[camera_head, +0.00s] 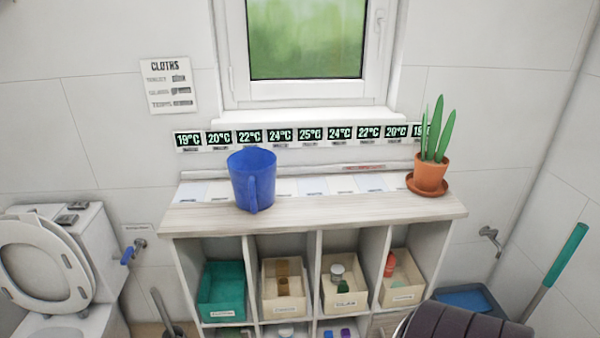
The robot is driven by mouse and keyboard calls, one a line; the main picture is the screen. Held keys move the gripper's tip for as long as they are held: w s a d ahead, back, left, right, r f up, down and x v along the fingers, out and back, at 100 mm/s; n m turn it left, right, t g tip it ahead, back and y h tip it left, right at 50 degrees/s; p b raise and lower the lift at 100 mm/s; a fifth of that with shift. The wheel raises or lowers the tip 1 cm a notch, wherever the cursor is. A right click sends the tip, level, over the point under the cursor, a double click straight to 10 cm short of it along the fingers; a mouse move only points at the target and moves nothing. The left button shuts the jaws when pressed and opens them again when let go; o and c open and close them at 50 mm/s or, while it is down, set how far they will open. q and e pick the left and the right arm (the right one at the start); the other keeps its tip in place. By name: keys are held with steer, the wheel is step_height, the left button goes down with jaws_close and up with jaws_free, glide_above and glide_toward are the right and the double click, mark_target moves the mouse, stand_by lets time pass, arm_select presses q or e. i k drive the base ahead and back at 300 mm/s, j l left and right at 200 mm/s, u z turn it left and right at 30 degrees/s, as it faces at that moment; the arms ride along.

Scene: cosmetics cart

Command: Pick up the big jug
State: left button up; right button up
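The big jug (247,170) is blue and stands upright on the left part of the pale wooden shelf top (340,213). Its open rim faces up, and its handle points toward me, reaching near the front edge of the top. Nothing touches the jug. Neither of my grippers shows in the head view.
A potted plant (430,172) on a saucer stands at the right end of the top; the middle is clear. Bins, including a teal bin (221,309), fill the cubbies below. A toilet (50,265) is at left. A dark ribbed shape (455,325) blocks the lower right.

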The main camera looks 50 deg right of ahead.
mark_target(252, 170)
steer(key=z, duration=1.35)
